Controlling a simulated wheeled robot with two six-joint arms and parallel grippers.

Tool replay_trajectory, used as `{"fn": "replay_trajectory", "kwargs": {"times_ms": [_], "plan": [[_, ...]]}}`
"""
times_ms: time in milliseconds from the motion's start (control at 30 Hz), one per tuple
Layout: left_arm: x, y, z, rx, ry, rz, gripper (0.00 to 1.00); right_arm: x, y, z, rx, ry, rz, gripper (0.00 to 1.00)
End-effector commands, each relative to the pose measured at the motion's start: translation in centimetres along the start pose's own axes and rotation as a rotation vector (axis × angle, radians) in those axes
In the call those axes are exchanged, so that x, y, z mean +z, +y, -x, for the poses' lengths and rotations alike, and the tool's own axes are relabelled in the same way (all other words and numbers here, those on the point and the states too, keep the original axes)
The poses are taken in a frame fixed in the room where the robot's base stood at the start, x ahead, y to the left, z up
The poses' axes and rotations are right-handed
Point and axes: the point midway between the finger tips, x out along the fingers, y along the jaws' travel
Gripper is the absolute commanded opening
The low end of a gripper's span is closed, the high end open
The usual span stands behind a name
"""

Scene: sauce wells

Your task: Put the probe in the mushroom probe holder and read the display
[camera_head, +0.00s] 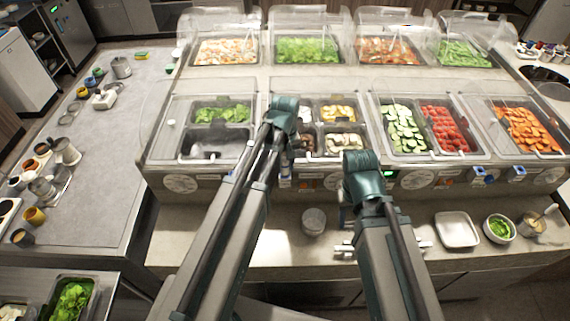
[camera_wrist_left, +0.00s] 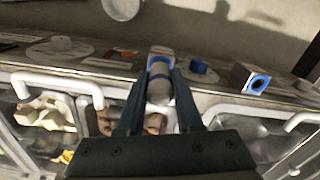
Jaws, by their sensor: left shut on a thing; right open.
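My left gripper (camera_wrist_left: 160,88) is shut on the probe (camera_wrist_left: 160,92), a pale rounded cylinder with a blue band. A blue-edged block (camera_wrist_left: 162,62) shows at the probe's far end; I cannot tell whether the probe is inside it. The pale mushrooms (camera_head: 345,142) lie in a pan right of the left gripper (camera_head: 285,178) in the head view, and left of it in the wrist view (camera_wrist_left: 45,115).
Another blue-rimmed holder (camera_wrist_left: 252,80) and a blue round piece (camera_wrist_left: 200,70) are beside the probe. A dial (camera_head: 418,180) is on the panel. A clear cup (camera_head: 314,221), white tray (camera_head: 457,230) and bowl of greens (camera_head: 499,229) stand on the front counter. Counter left of the cup is clear.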

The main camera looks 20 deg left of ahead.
Motion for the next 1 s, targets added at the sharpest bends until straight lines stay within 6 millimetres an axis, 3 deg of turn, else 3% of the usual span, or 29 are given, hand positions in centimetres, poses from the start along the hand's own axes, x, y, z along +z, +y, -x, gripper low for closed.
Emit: {"fn": "replay_trajectory", "kwargs": {"times_ms": [333, 367, 500, 567, 1000], "plan": [[0.00, 0.00, 0.03, 0.000, 0.000, 0.000, 0.00, 0.00, 0.00, 0.03, 0.000, 0.000, 0.000, 0.50], [0.00, 0.00, 0.03, 0.000, 0.000, 0.000, 0.36, 0.00, 0.00, 0.03, 0.000, 0.000, 0.000, 0.50], [0.00, 0.00, 0.03, 0.000, 0.000, 0.000, 0.61, 0.00, 0.00, 0.03, 0.000, 0.000, 0.000, 0.50], [0.00, 0.00, 0.03, 0.000, 0.000, 0.000, 0.69, 0.00, 0.00, 0.03, 0.000, 0.000, 0.000, 0.50], [0.00, 0.00, 0.48, 0.000, 0.000, 0.000, 0.69, 0.00, 0.06, 0.48, 0.001, 0.001, 0.004, 0.50]]}}
